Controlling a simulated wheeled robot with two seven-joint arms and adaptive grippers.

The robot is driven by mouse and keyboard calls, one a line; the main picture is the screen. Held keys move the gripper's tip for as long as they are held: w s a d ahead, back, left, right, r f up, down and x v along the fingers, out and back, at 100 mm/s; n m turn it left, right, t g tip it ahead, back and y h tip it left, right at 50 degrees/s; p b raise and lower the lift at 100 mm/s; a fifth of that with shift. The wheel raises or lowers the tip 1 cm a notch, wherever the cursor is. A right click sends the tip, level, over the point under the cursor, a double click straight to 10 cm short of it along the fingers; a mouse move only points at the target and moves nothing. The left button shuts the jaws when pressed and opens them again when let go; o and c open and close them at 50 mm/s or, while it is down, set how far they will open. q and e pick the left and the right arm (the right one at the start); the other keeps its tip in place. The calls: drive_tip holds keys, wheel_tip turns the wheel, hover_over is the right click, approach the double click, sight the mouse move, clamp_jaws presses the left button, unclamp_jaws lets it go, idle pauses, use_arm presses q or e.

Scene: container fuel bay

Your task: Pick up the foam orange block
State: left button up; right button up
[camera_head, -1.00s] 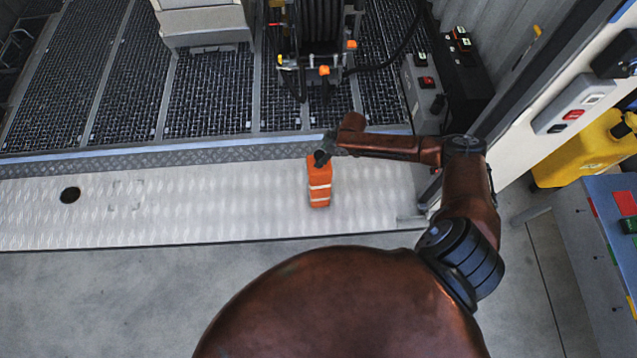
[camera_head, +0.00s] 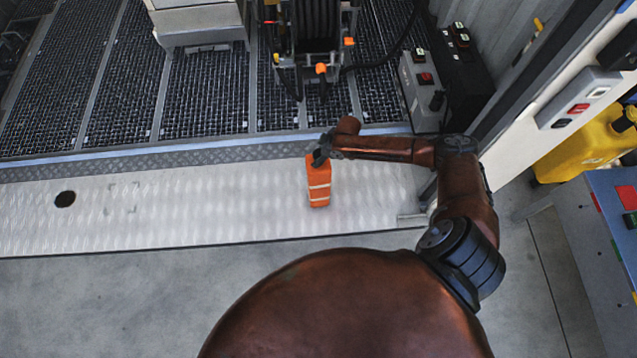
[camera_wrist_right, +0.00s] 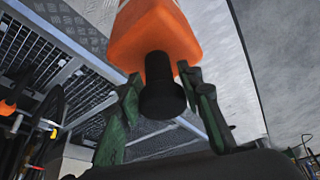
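The foam orange block (camera_head: 319,190) is a tall orange piece with pale stripes on the silver tread-plate ledge. My right gripper (camera_head: 319,159) is at its far, upper end. In the right wrist view the orange body (camera_wrist_right: 155,35) fills the top middle, with a black round knob (camera_wrist_right: 162,95) pointing toward the camera. The green fingers of my right gripper (camera_wrist_right: 158,82) stand on both sides of the knob. They look spread, with slim gaps to it; contact is not clear. My left gripper is not in view.
A hose reel (camera_head: 320,35) stands on the grating behind the ledge. A grey switch box (camera_head: 422,90) is to its right. A yellow canister (camera_head: 590,145) and a blue-topped cabinet (camera_head: 615,205) are at the far right. The ledge left of the block is clear.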

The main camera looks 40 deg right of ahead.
clamp_jaws()
idle(0.3)
drive_tip(key=shift+r, duration=0.15)
